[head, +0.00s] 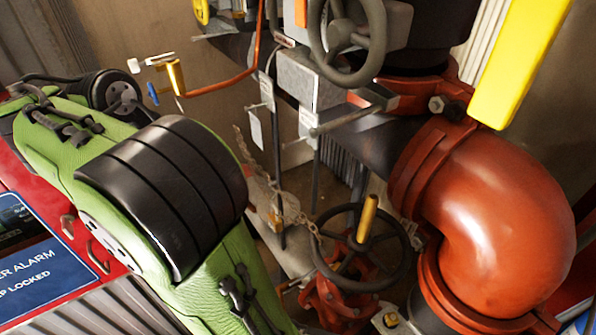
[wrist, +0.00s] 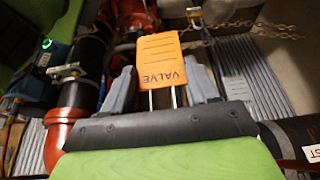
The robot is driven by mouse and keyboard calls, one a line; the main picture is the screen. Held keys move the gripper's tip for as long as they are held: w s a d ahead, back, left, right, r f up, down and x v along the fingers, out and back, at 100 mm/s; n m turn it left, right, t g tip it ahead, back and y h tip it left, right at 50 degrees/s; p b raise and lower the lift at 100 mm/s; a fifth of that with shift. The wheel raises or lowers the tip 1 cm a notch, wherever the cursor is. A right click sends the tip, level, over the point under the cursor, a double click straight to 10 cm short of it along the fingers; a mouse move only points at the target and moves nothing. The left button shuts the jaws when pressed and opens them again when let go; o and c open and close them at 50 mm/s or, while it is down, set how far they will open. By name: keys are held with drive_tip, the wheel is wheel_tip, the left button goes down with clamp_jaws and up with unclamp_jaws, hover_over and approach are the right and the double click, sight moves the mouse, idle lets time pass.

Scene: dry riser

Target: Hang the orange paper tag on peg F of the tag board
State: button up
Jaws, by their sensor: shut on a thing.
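The orange paper tag (wrist: 162,62) is in the wrist view, with printed lines and the word VALVE upside down. My gripper (wrist: 163,90) is shut on the tag, with a grey finger on each side of it. Two thin pale rods show just below the tag, between the fingers. The exact contact between fingers and tag is not clear. In the head view my gripper and the orange tag cannot be made out. I cannot make out the tag board or peg F in either view.
In the head view, a red pipe elbow (head: 510,222) fills the right side. A dark handwheel (head: 402,262) and a chain (head: 297,217) are at low centre. A red panel with a blue sign (head: 38,250) is at left. A yellow bar (head: 520,60) is at upper right.

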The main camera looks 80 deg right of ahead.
sight(287, 145)
drive_tip(key=s+d+b, duration=0.1)
drive_tip(key=s+d, duration=0.2)
drive_tip(key=d, duration=0.1)
drive_tip(key=s+d+b, duration=0.1)
drive_tip(key=s+d, duration=0.3)
drive_tip(key=s+d+b, duration=0.1)
drive_tip(key=s+d, duration=0.2)
drive_tip(key=d, duration=0.1)
drive_tip(key=shift+s, duration=0.25)
drive_tip(key=shift+s+d+f+b, duration=0.45)
drive_tip(key=shift+s+d+f, duration=0.2)
drive_tip(key=shift+d, duration=0.15)
drive_tip(key=shift+w+a, duration=0.1)
drive_tip(key=shift+f, duration=0.15)
drive_tip(key=o, duration=1.1)
